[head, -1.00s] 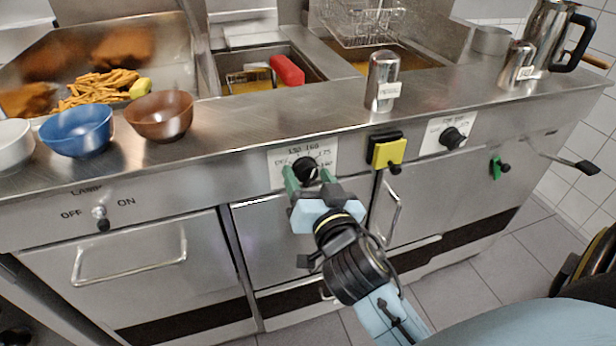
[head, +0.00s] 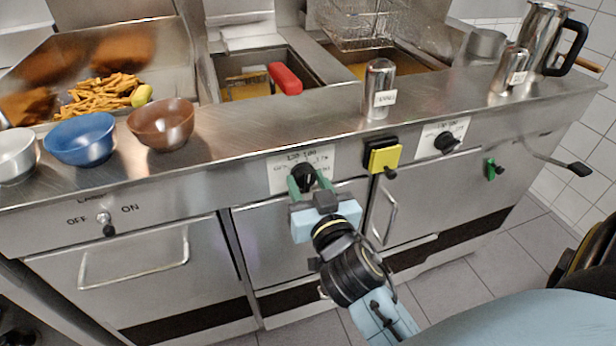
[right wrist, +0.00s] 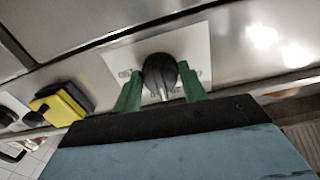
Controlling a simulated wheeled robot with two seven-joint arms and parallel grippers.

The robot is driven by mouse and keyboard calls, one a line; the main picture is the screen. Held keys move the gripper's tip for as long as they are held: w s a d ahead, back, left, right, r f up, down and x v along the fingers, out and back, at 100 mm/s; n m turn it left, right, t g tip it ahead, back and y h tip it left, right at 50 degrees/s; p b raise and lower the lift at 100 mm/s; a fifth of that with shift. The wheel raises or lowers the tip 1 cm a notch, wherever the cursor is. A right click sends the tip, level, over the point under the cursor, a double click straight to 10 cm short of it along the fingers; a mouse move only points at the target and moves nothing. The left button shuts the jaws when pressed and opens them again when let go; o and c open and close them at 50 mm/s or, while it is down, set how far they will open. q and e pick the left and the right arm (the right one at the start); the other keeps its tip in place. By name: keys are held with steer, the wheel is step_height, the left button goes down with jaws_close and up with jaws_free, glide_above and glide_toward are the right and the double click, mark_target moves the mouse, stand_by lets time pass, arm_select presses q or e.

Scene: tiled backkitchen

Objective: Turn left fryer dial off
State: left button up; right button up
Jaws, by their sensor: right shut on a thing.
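The left fryer dial (head: 303,175) is a round black knob on a white printed plate (head: 283,178), on the counter front below the red-handled fryer basket. My right gripper (head: 308,182) is shut on this dial, one green finger on each side. In the right wrist view the dial (right wrist: 160,74) sits between the two green fingers (right wrist: 161,88), with its pale pointer mark facing the gripper palm. The fingers cover part of the plate's print, so the exact setting is hard to read. My left gripper is not in view.
A yellow-and-black block (head: 383,155) sits just right of the dial, then the second fryer dial (head: 446,143). A lamp switch (head: 103,218) is at left. Cupboard handles (head: 135,262) stick out below. Bowls (head: 161,123) and a metal shaker (head: 379,88) stand on the counter.

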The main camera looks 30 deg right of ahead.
steer(key=n+p, duration=0.3)
steer(key=n, duration=0.1)
steer(key=shift+r+n, duration=0.15)
steer(key=shift+n, duration=0.15)
steer(key=n+p, duration=0.2)
steer(key=n, duration=0.3)
steer(key=shift+d, duration=0.1)
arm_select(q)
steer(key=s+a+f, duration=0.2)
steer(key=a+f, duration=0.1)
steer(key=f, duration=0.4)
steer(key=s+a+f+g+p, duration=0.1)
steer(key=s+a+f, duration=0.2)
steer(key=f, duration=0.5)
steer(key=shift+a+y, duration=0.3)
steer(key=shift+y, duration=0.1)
arm_select(e)
steer(key=shift+n, duration=1.6)
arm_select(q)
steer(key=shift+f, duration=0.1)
arm_select(e)
steer(key=o, duration=1)
steer(key=shift+c, duration=0.2)
